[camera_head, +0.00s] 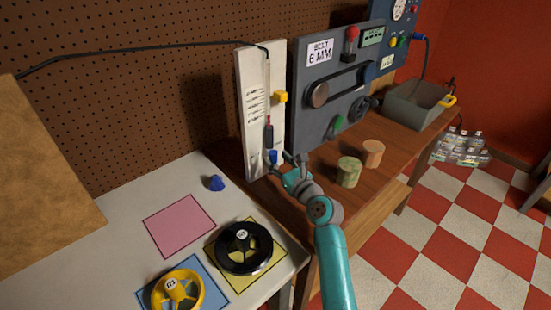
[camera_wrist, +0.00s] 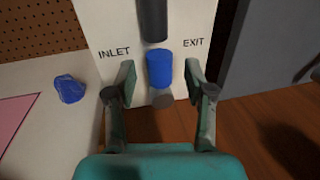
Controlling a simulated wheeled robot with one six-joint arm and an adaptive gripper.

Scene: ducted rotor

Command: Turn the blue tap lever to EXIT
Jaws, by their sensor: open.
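The blue tap lever (camera_wrist: 159,67) is on the lower part of a white upright panel (camera_wrist: 88,15), below a dark grey cylinder. It stands about midway between the printed words INLET on the left and EXIT on the right. It also shows in the head view as a small blue piece (camera_head: 272,156), partly hidden by my gripper. My gripper (camera_wrist: 161,78) is open, with one finger on each side of the lever. Gaps show between the fingers and the lever in the wrist view. My gripper (camera_head: 280,163) is low at the panel in the head view.
A grey machine panel (camera_head: 310,85) stands just right of the white panel. Green (camera_head: 348,172) and tan (camera_head: 373,153) cylinders stand on the wooden bench. A blue lump (camera_head: 216,183), a black handwheel (camera_head: 244,262) and a yellow handwheel (camera_head: 176,293) are on the white table.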

